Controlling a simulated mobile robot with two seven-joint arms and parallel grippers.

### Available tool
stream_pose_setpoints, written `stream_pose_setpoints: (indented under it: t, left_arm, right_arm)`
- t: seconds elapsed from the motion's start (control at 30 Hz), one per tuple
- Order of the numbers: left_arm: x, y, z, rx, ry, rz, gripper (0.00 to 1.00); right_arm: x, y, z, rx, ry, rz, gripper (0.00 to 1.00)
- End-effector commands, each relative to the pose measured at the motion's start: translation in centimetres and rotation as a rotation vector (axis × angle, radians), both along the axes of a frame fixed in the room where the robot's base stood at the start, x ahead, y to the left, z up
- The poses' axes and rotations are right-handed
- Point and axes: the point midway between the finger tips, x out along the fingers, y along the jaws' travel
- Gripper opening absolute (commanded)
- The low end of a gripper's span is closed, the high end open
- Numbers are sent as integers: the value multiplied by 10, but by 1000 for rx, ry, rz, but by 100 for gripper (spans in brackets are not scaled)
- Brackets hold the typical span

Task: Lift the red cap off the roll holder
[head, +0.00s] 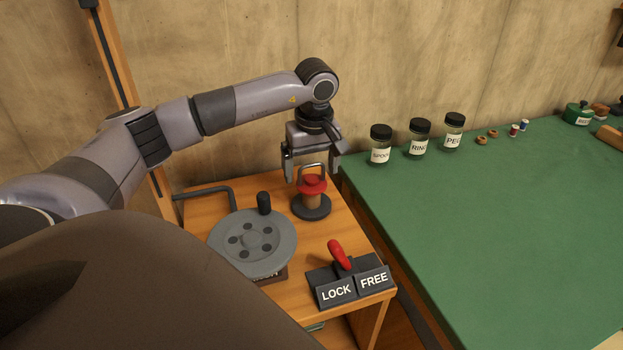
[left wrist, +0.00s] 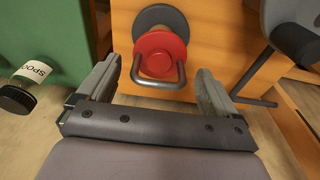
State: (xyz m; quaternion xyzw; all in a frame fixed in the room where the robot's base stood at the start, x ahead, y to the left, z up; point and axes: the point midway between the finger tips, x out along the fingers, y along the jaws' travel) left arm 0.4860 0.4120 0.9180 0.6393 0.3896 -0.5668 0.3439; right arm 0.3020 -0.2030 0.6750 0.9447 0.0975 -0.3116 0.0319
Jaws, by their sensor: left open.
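The red cap (head: 311,184) sits on top of the roll holder (head: 312,207), which has a dark round base and stands on the small wooden stand. A grey metal loop handle (head: 312,168) rises from the cap. My left gripper (head: 312,177) is open above the holder, its two fingers on either side of the handle, pointing down. In the left wrist view the red cap (left wrist: 160,52) and its handle (left wrist: 158,84) lie ahead, between the open fingers (left wrist: 168,75). I see no finger clearly touching the handle. My right gripper is not in view.
On the wooden stand (head: 205,197) are a grey disc with a black knob (head: 253,243) and a red lever (head: 339,254) on a LOCK/FREE block (head: 349,287). A green table (head: 480,230) to the right carries labelled jars (head: 380,146) and small spools. The table's middle is clear.

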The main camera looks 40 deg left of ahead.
Motion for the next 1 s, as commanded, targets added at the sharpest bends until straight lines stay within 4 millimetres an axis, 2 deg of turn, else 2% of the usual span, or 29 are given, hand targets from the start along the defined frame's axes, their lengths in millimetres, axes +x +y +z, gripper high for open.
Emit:
stream_pose_setpoints:
  t: [0.1, 0.33, 0.5, 0.53, 1.0]
  left_arm:
    - [0, 1, -9, 0, -1, -1, 93]
    - [1, 1, -10, 0, -1, -1, 93]
    - [1, 1, -10, 0, -1, 0, 38]
    - [1, 1, -10, 0, -1, 0, 34]
    - [1, 1, -4, -2, -4, 0, 34]
  right_arm:
    - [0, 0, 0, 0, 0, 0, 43]
    - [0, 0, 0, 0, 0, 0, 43]
    - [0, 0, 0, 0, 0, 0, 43]
    - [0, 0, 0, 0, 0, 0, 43]
    - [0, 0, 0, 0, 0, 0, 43]
